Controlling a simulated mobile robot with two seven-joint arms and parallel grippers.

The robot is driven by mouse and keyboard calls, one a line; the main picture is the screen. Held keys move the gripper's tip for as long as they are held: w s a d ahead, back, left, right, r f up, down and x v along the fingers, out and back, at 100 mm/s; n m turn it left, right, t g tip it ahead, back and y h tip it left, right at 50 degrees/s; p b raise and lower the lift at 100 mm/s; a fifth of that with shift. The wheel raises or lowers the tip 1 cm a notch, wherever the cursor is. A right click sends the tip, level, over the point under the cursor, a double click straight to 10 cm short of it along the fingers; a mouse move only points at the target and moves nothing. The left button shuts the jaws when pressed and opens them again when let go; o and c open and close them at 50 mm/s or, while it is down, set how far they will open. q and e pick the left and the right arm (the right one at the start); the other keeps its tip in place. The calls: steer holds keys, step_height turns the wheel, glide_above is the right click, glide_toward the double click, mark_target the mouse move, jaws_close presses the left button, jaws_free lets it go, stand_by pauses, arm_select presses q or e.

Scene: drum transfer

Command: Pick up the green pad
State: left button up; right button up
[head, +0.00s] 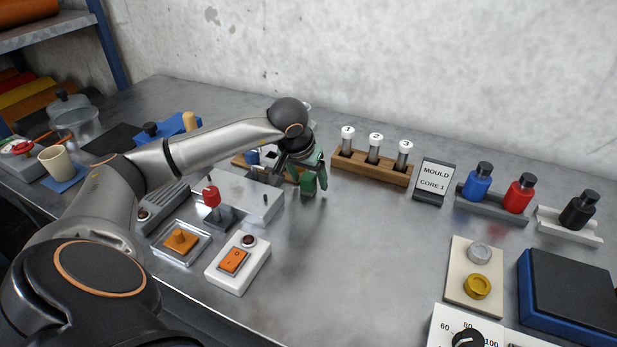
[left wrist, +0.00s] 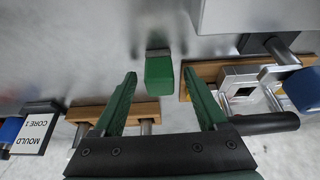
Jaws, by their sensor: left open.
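The green pad (head: 308,184) is a small green block on the grey table, just below my left gripper (head: 307,170) in the head view. In the left wrist view the green pad (left wrist: 159,77) shows in the gap between the two green fingers of my left gripper (left wrist: 160,76). A grey part shows at one end of the pad. The left gripper is open, with a visible gap to each finger. I cannot tell how far the fingertips are above or around the pad. My right gripper is not in view.
A wooden rack (head: 372,166) with three numbered white-capped tubes stands right of the gripper, beside a "MOULD CORE 1" sign (head: 435,181). A light grey box (head: 245,193) and a wooden tray (left wrist: 184,92) with metal parts are close by.

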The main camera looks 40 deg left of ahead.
arm_select(q)
jaws_close()
stand_by(0.6)
